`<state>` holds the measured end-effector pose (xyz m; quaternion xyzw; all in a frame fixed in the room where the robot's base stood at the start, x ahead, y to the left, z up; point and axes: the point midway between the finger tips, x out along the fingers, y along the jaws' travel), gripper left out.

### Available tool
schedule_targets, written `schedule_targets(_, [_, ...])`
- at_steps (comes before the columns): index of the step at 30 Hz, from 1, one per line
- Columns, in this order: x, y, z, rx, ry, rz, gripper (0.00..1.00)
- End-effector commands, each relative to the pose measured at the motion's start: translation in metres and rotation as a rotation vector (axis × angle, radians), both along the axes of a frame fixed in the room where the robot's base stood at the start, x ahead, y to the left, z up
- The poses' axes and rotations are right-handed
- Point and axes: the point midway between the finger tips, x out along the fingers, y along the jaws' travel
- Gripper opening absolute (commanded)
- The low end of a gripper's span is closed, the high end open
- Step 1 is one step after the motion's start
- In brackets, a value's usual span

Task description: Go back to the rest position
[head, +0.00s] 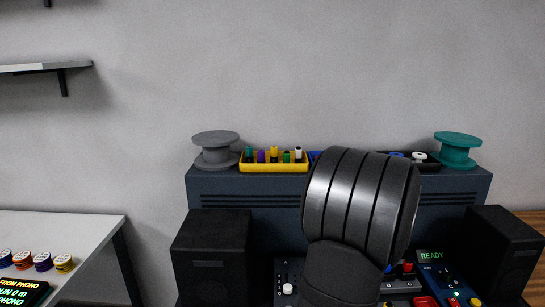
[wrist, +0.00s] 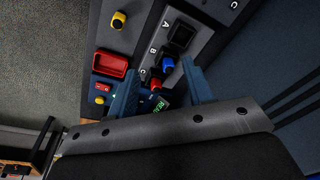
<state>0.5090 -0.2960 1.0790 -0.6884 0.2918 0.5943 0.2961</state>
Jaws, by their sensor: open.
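My gripper (wrist: 161,70) shows in the wrist view, its two blue fingers spread apart. I see nothing held between them. I cannot tell how far the fingers are from the panel. In the head view my dark, ribbed arm link fills the centre right and my gripper does not show.
A dark cabinet (head: 240,186) carries a grey spool (head: 215,150), a yellow tray (head: 262,166) of coloured plugs and a teal spool (head: 457,150). Black boxes stand at left (head: 212,255) and right (head: 500,250). A white table (head: 75,225) is at far left.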

Motion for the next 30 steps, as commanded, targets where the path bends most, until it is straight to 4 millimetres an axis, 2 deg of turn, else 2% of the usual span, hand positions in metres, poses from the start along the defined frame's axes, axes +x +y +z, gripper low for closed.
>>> schedule_targets(3, [-0.007, -0.025, -0.003, -0.002, -0.017, -0.082, 0.47])
schedule_targets(21, [-0.052, -0.135, -0.016, -0.010, -0.108, -0.471, 0.47])
schedule_targets(30, [-0.074, -0.173, -0.020, -0.016, -0.143, -0.612, 0.47])
